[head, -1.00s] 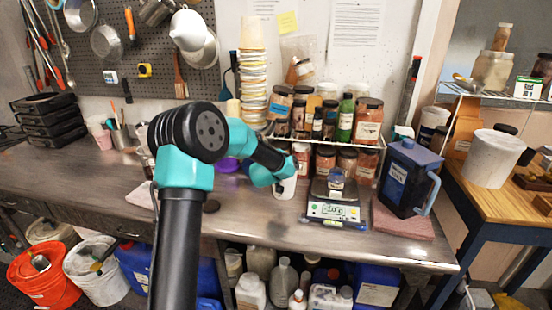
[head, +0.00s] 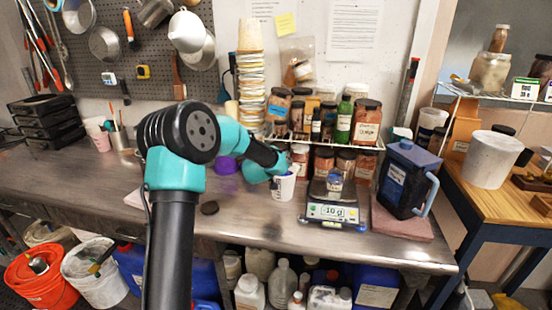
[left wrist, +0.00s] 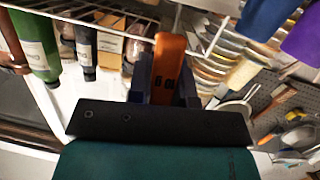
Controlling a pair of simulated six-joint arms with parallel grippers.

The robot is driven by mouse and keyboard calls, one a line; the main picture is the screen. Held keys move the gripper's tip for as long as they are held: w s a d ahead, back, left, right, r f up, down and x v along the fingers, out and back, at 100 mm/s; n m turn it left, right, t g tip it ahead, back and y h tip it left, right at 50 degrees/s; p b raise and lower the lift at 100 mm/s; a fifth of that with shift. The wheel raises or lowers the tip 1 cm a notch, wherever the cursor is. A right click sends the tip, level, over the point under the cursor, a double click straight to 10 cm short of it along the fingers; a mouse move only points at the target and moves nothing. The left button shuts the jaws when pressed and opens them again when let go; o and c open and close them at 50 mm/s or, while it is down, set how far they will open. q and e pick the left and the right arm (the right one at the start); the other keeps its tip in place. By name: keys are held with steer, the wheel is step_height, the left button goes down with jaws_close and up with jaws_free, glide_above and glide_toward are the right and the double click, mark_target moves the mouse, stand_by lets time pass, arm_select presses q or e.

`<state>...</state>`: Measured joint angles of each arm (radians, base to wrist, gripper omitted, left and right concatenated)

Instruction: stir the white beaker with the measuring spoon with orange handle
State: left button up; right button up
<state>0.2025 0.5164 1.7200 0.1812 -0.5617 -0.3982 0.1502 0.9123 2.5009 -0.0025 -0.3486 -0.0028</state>
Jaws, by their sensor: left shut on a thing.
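The white beaker (head: 284,188) stands on the grey workbench (head: 258,222), left of the scale, its upper part partly hidden by my left arm. My left gripper (left wrist: 165,88) is shut on the orange handle of the measuring spoon (left wrist: 169,58). The spoon's bowl is hidden in both views, so I cannot tell whether it is inside the beaker. In the head view my left wrist is just above and behind the beaker, and its fingers are hidden. My right gripper is not in view.
A digital scale (head: 333,212) bearing a small jar stands right of the beaker. A blue jug (head: 404,180) stands farther right. A rack of jars (head: 320,148) is behind. The bench's front strip is mostly clear.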

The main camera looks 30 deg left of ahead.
arm_select(q)
steer(key=shift+s+a+r, duration=0.1)
steer(key=shift+s+r, duration=0.15)
steer(key=shift+r, duration=1)
steer(key=shift+s+d+r, duration=0.1)
steer(key=shift+s+r, duration=0.15)
steer(key=shift+r, duration=1)
steer(key=shift+s+a+r, duration=0.1)
steer(key=shift+s+r, duration=0.15)
steer(key=shift+r, duration=1)
